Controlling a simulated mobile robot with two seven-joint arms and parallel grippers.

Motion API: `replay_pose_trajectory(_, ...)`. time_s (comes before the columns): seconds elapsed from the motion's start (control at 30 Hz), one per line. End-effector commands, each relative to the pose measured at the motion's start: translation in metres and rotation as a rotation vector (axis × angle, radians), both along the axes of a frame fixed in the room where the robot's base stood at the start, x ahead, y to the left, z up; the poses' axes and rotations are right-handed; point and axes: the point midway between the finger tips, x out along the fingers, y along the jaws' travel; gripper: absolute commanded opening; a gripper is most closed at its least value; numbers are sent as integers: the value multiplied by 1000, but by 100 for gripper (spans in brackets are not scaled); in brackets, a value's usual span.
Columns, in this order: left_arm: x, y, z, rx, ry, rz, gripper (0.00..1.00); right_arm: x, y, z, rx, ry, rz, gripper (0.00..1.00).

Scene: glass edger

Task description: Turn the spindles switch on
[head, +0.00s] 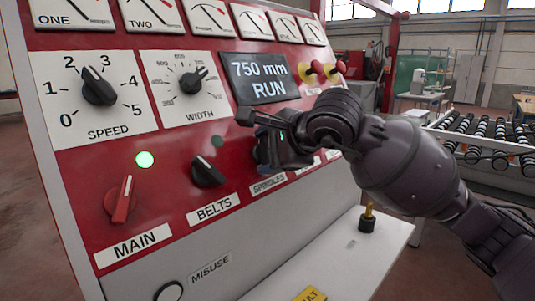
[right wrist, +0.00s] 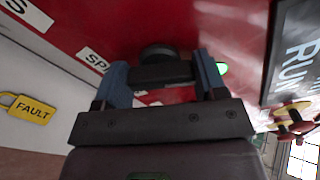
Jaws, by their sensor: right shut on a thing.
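The spindles switch is a black rotary knob on the red panel above the SPINDLES label (head: 268,185). In the head view my right gripper (head: 275,150) covers most of it. In the right wrist view the black spindles switch (right wrist: 157,52) sits between the two blue fingers of my right gripper (right wrist: 160,78), which are shut on it. A bright green lamp (right wrist: 222,69) shows beside one finger, partly hidden by it. The knob's exact pointing direction is hidden. My left gripper is not in view.
The black BELTS switch (head: 207,173) has a dark lamp (head: 217,141). The display (head: 262,78) reads 750 mm RUN. A yellow FAULT tag (head: 311,295) and roller conveyor (head: 490,140) also show.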

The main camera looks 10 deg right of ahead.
Motion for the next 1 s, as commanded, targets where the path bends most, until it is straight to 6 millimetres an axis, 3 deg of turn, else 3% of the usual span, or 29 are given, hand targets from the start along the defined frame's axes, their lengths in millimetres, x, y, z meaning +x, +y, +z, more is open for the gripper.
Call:
replay_pose_trajectory(0.37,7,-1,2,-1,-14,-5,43,0,0,0,113,76,-77,41)
replay_pose_trajectory(0.9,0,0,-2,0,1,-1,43,0,0,0,132,89,-89,41)
replay_pose_trajectory(0.93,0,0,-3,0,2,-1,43,0,0,0,132,89,-89,68)
replay_pose_trajectory(1.0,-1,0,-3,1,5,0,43,0,0,0,132,88,-90,78)
